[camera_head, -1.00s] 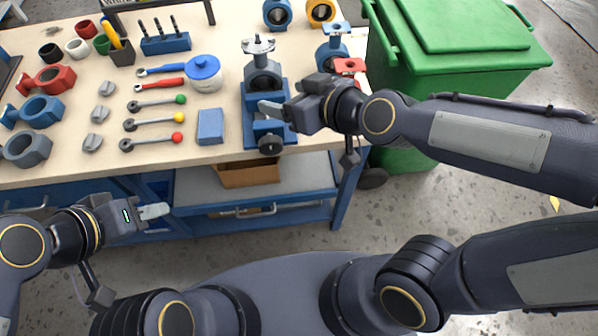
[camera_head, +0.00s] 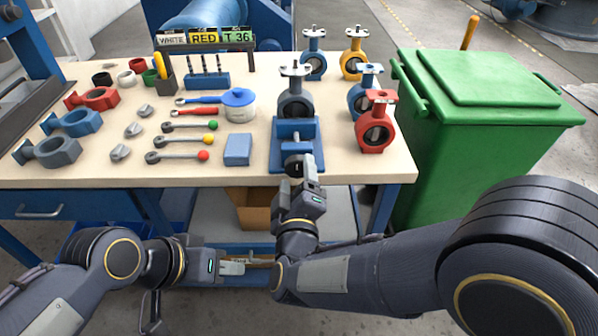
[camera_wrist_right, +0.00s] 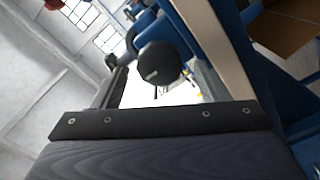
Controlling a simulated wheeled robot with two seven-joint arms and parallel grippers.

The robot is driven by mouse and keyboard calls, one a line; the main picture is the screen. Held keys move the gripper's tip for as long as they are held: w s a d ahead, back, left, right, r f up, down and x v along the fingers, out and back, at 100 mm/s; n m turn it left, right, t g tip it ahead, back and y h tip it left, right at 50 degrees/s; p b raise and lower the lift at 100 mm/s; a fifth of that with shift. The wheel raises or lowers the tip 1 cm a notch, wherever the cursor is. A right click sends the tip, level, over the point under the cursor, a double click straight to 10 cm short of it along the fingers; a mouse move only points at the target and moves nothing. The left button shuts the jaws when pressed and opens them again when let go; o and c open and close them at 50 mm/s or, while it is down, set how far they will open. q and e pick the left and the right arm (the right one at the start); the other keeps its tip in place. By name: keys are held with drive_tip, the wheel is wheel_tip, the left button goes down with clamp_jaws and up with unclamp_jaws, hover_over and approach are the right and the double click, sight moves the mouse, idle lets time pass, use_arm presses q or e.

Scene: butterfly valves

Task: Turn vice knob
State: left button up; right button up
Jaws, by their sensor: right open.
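The blue vice (camera_head: 297,155) stands at the front edge of the workbench and holds a dark grey butterfly valve (camera_head: 296,103) upright. Its dark round vice knob (camera_head: 292,166) faces the front, partly covered by my right gripper. In the right wrist view the knob (camera_wrist_right: 158,62) shows its round face just ahead of the gripper. My right gripper (camera_head: 302,170) is open and points at the knob from the front; contact cannot be made out. My left gripper (camera_head: 240,266) is low in front of the bench, away from the vice; its jaw opening is unclear.
Red (camera_head: 376,126), blue and yellow valves stand right of the vice. A green bin (camera_head: 487,105) stands at the right. An open cardboard box (camera_head: 252,212) sits below.

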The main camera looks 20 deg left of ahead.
drive_tip(key=shift+x, duration=1.45)
drive_tip(key=c, duration=1)
